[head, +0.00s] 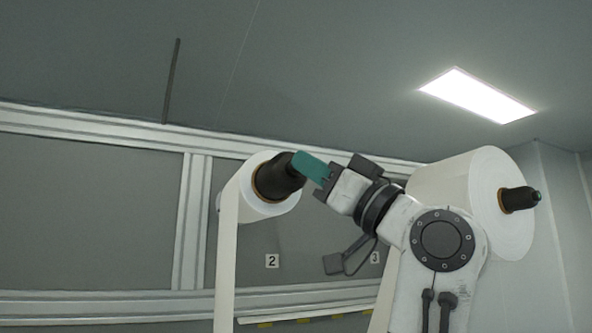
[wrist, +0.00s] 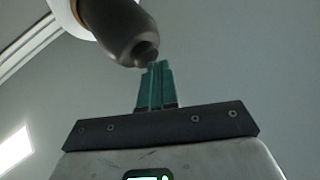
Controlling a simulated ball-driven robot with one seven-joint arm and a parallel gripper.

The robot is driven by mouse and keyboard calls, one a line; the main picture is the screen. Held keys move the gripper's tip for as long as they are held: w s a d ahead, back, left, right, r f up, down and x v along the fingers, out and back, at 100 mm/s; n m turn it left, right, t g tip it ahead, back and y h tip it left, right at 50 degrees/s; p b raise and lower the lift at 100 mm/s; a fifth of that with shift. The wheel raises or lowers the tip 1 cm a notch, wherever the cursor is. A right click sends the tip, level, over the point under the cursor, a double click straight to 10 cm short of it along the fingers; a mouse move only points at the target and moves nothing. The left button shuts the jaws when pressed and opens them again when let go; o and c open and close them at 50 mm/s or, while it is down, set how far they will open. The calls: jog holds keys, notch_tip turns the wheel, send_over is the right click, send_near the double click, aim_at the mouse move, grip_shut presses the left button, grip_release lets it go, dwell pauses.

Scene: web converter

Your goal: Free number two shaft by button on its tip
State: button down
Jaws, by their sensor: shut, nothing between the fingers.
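The number two shaft (head: 277,179) is a dark, tapered end sticking out of a white roll (head: 243,186), above the "2" label (head: 272,261). An amber-brown ring sits around its base. My gripper (head: 299,161) has teal fingers, shut and empty, with their tips at the shaft's end. In the wrist view the shaft (wrist: 112,25) comes in from the top, and my shut fingertips (wrist: 156,66) are right by its rounded tip. I cannot tell whether they touch. The tip button is not clearly visible in either view; the fingers partly cover that end in the head view.
A larger white roll (head: 478,195) on another dark shaft (head: 519,199) with a greenish tip stands at the right, partly behind my arm. Aluminium rails (head: 110,136) run behind. Space above the rolls is clear.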

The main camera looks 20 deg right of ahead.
jog(key=s+b, duration=0.1)
jog(key=s, duration=0.5)
dwell(0.6)
